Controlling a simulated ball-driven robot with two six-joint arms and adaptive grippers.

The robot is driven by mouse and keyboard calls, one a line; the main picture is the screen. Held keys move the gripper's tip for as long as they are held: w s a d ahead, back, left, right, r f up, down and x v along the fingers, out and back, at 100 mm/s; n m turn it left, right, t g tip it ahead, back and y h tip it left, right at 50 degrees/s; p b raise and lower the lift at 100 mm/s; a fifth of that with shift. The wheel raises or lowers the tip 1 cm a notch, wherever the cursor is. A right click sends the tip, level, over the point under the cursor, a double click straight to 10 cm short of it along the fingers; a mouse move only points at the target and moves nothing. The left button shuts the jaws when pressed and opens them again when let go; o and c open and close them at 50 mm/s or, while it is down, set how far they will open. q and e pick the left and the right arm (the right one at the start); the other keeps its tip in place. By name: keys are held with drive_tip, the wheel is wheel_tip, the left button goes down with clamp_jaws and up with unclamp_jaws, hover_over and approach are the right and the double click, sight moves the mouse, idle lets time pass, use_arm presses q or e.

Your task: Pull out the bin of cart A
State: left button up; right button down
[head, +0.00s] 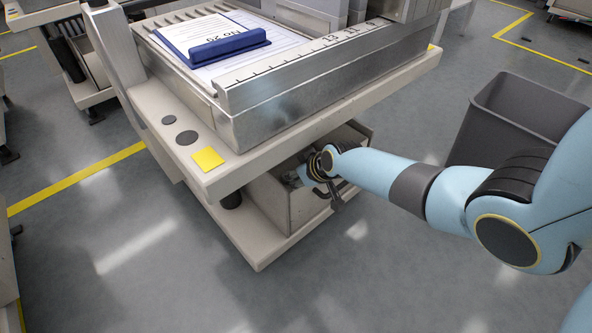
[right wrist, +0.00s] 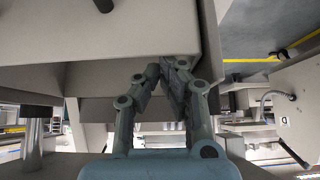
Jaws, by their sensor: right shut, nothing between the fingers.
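The cart (head: 235,165) stands in the middle of the head view; no letter on it can be read. Its grey bin (head: 300,208) sits on the lower shelf, under the upper deck, with its open top partly showing at the right. My right gripper (head: 305,174) is at the bin's upper edge, below the deck, and partly hidden by my own wrist. In the right wrist view the fingers (right wrist: 165,72) are together and empty, close to pale panels. I cannot tell whether they touch the bin. My left gripper is not in view.
A metal tray (head: 300,100) with a blue clipboard (head: 215,38) lies on the deck, which overhangs the bin. A dark grey waste bin (head: 505,115) stands on the floor at the right. Other carts stand at the upper left. The floor in front is clear.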

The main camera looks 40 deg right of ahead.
idle(0.3)
drive_tip(key=s, duration=0.2)
drive_tip(key=s+p, duration=0.1)
drive_tip(key=s, duration=0.1)
drive_tip(key=shift+s+d+r+p, duration=0.1)
drive_tip(key=shift+s+d+p, duration=0.1)
drive_tip(key=shift+p, duration=0.1)
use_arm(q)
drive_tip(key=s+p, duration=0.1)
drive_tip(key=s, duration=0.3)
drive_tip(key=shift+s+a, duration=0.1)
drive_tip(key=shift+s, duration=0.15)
use_arm(e)
drive_tip(key=s+d, duration=0.1)
drive_tip(key=s, duration=1.2)
